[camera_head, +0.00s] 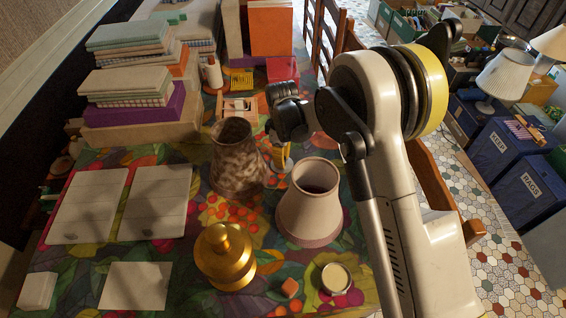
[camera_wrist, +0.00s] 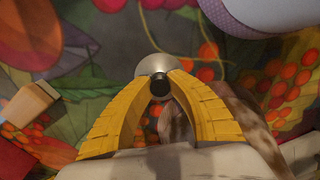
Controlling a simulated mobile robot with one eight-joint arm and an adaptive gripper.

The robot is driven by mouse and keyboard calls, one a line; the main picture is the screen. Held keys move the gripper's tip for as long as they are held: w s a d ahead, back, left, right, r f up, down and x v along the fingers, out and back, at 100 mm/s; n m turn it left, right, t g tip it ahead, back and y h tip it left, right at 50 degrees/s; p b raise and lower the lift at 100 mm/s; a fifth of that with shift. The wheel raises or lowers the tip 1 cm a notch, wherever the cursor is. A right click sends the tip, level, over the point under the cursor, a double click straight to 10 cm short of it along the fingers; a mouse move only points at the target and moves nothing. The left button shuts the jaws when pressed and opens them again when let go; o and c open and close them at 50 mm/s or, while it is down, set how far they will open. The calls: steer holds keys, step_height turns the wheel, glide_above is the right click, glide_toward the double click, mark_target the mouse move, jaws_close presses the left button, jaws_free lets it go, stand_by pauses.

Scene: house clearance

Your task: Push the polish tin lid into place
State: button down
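A small round tin (camera_head: 336,278) with a pale top stands near the front right edge of the table; it looks like the polish tin. I cannot tell how its lid sits. My gripper (camera_head: 281,162) is farther back, between the brown mottled shade and the cream lampshade, well away from the tin. In the wrist view, my gripper's yellow fingers (camera_wrist: 160,84) close around a small dark-ended round object (camera_wrist: 159,87), with a pale disc (camera_wrist: 158,65) just beyond it. The object's lower part is hidden by the fingers.
A cream lampshade (camera_head: 309,203) stands between my gripper and the small tin. A mottled brown shade (camera_head: 236,160) is at left of my gripper.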

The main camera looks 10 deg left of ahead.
stand_by(0.3)
steer(key=shift+r+p, duration=1.55)
steer(key=shift+r, duration=1.45)
